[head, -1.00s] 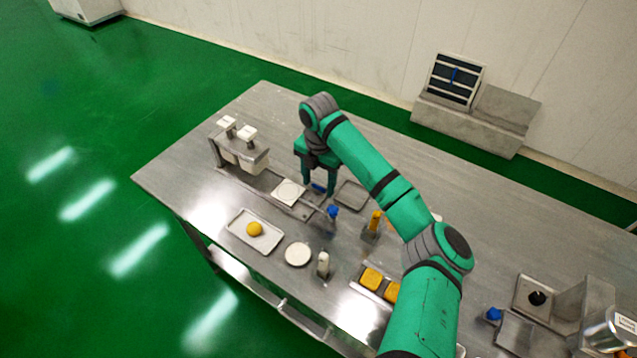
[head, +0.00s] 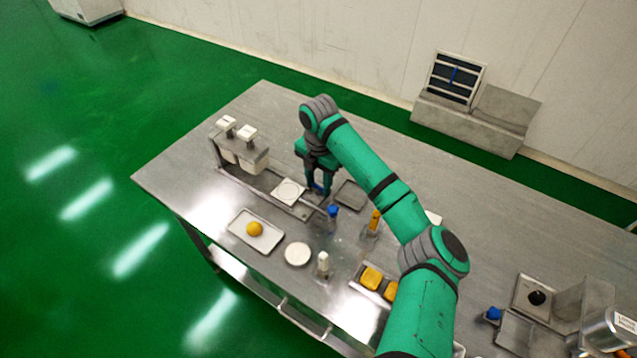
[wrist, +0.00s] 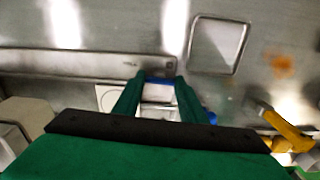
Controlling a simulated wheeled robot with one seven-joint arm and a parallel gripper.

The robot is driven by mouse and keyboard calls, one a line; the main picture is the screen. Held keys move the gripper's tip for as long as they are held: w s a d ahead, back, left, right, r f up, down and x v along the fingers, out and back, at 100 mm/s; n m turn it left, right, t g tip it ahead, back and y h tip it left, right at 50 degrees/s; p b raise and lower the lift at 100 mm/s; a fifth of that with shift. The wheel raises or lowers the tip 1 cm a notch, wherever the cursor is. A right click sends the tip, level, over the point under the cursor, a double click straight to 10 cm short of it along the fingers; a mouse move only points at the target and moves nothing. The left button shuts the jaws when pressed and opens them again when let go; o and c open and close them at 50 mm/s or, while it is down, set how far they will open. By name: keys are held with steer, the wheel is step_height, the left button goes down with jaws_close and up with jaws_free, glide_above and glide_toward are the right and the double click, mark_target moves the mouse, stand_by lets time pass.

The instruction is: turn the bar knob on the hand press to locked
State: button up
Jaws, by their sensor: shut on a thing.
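The hand press (head: 288,191) is on the left half of the steel table, with a square white plate and a round disc on its grey base. My gripper (head: 320,190) points down at the base's right end. It is shut on the blue bar knob (wrist: 158,80), which shows between the fingertips in the wrist view. The fingers hide much of the knob, so its exact angle is hard to tell. A blue-ended handle (head: 333,210) stands just in front of the gripper.
An empty shallow tray (head: 350,195) lies close right of the gripper. A yellow-handled tool (head: 375,222) stands further right. A tray with a yellow ball (head: 240,238), a white disc (head: 298,254) and a twin-topped dispenser (head: 240,150) are around the press.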

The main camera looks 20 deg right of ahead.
steer(key=m, duration=0.4)
steer(key=shift+a, duration=0.1)
steer(key=m, duration=0.4)
steer(key=shift+m, duration=0.3)
steer(key=m, duration=0.4)
steer(key=shift+m, duration=2.3)
steer(key=o, duration=1.1)
steer(key=shift+c, duration=0.2)
